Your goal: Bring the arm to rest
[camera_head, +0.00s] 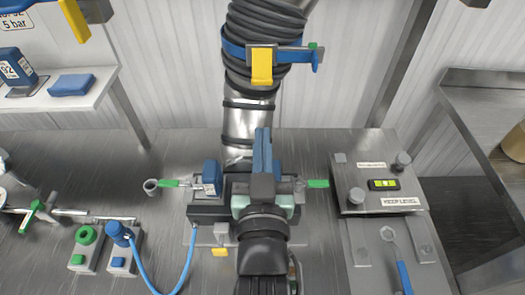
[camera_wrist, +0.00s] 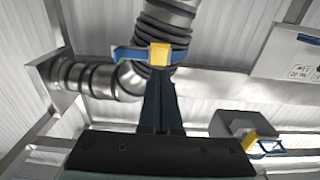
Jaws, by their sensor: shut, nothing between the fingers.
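My gripper (camera_head: 263,135) is in the middle of the head view, in front of the ribbed duct and over the steel worktop (camera_head: 310,250). Its blue fingers are together with nothing between them, and they point up and away from me. In the wrist view my gripper (camera_wrist: 160,80) shows as two dark blue fingers side by side, with the ribbed duct behind them. My arm hides part of the equipment behind it on the worktop.
A ribbed duct (camera_head: 262,45) with a yellow-handled blue clamp (camera_head: 262,66) rises behind my gripper. A steel plate with a level (camera_head: 384,184) stands right. Green and blue button boxes (camera_head: 87,250) and a blue hose (camera_head: 160,286) lie left. A wrench (camera_head: 401,270) lies right.

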